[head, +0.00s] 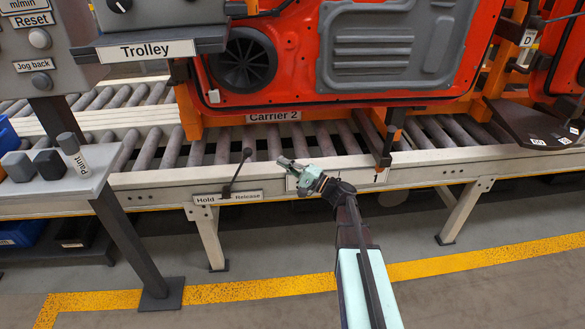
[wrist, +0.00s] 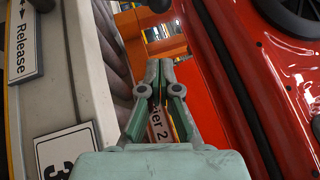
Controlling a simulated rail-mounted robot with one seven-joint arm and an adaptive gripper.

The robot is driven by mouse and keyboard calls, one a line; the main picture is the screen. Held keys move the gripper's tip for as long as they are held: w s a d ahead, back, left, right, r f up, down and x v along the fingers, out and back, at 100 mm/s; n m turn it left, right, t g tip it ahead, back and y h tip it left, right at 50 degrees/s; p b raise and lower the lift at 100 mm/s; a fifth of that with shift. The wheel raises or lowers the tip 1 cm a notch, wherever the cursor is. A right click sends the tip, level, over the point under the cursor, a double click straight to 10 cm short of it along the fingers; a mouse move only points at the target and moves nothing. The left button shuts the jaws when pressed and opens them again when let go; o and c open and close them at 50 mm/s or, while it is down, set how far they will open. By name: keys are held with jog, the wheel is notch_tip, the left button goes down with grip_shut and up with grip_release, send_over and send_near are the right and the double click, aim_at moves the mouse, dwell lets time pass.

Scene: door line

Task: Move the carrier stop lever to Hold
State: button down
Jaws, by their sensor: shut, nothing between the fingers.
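The carrier stop lever (head: 237,170) is a thin dark rod with a black ball knob, on the front rail of the conveyor. It leans up and to the right from its pivot, toward the Release side of its plate (head: 228,198), which reads Hold on the left and Release on the right. My gripper (head: 281,160) is shut and empty, a short way right of the lever's knob and apart from it. In the wrist view my gripper's fingertips (wrist: 159,68) are together.
The orange-red door on Carrier 2 (head: 273,116) stands just behind my gripper. The roller conveyor (head: 150,145) runs across. A grey side table (head: 60,185) with a Paint block (head: 74,155) is at the left, below the Trolley panel (head: 147,50). The floor in front is clear.

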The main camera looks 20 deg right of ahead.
jog(key=w+a+r, duration=0.2)
jog(key=w+a, duration=0.1)
jog(key=a, duration=0.4)
jog(key=shift+r, duration=0.15)
